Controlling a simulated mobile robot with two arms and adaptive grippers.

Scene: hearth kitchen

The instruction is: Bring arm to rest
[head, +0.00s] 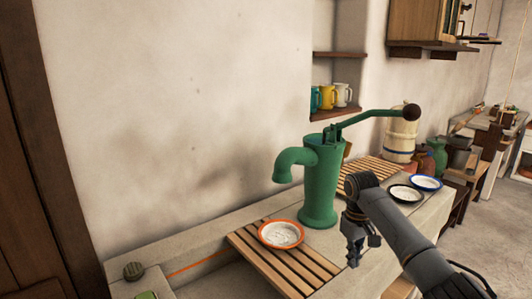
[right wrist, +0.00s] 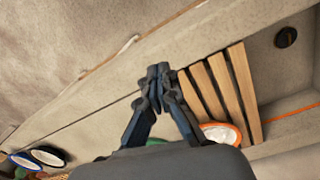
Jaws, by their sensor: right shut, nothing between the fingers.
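My right arm (head: 405,235) comes in from the lower right in the head view. Its right gripper (head: 352,262) points down over the counter (head: 375,252), to the right of the green hand pump (head: 320,185). In the right wrist view the two fingertips (right wrist: 158,76) meet, and nothing is between them. The gripper is shut and empty. Whether the fingertips touch the counter, I cannot tell. My left gripper is in neither view.
A white dish with an orange rim (head: 282,235) sits on the slatted wooden rack (head: 290,268) left of the gripper. Dishes with a black rim (head: 405,194) and a blue rim (head: 426,183) stand behind the arm. The pump handle (head: 375,115) reaches out above. Mugs (head: 327,97) stand on a wall shelf.

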